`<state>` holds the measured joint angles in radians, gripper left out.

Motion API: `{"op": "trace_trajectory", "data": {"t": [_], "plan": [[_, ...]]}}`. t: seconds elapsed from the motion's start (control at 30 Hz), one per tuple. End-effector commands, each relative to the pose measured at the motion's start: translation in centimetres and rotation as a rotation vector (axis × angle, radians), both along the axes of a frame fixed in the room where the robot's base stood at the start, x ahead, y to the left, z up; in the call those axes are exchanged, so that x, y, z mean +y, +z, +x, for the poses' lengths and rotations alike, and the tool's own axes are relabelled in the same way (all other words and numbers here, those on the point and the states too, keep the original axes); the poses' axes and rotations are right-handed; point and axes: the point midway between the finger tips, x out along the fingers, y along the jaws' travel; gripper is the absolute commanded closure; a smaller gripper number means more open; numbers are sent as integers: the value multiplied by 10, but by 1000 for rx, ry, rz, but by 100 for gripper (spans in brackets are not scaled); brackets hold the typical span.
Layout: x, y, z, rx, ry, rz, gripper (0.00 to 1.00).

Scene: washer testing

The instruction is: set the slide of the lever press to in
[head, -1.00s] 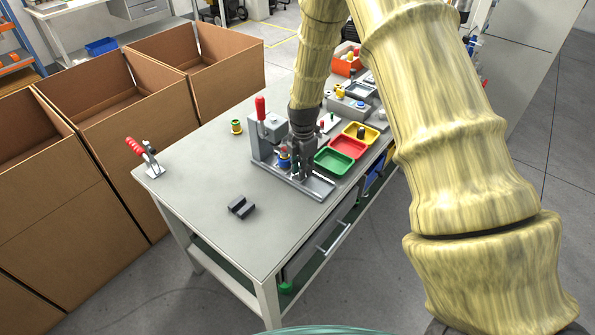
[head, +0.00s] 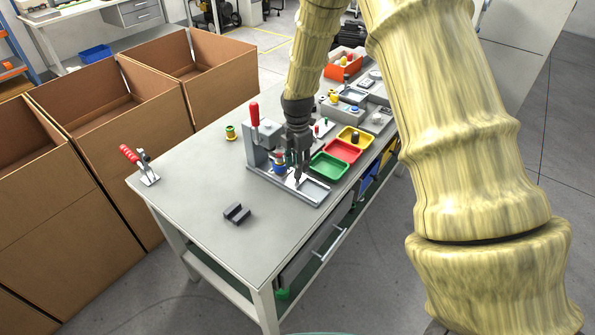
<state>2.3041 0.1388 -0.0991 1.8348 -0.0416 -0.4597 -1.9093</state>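The lever press (head: 257,147) is a grey block with an upright red lever handle (head: 254,115), standing near the middle of the workbench. Its slide (head: 315,192) shows as a flat light-grey plate at the right end of the press's base, out to the right of the press body. My gripper (head: 299,176) points down over the base, between the press body and this plate. A small blue and red part (head: 279,165) shows just left of the gripper. The fingers are small and dark here. I cannot tell whether they touch the slide or how far apart they are.
Green (head: 329,166), red (head: 343,149) and yellow (head: 355,137) trays stand close right of the press. A dark grey block (head: 237,213) and a red-handled clamp (head: 140,165) are on the bench's left part. Cardboard boxes (head: 103,115) stand left.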

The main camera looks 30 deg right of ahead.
Motion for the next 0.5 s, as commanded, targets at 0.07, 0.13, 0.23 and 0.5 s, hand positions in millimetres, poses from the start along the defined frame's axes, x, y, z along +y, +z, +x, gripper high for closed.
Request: {"op": "trace_trajectory", "data": {"t": [0.07,0.13,0.23,0.5], "plan": [[0,15,0,-2,0,0,69],[0,27,0,-2,1,0,69],[0,43,0,-1,-1,1,69],[-1,69,0,-1,-1,1,69]]}}
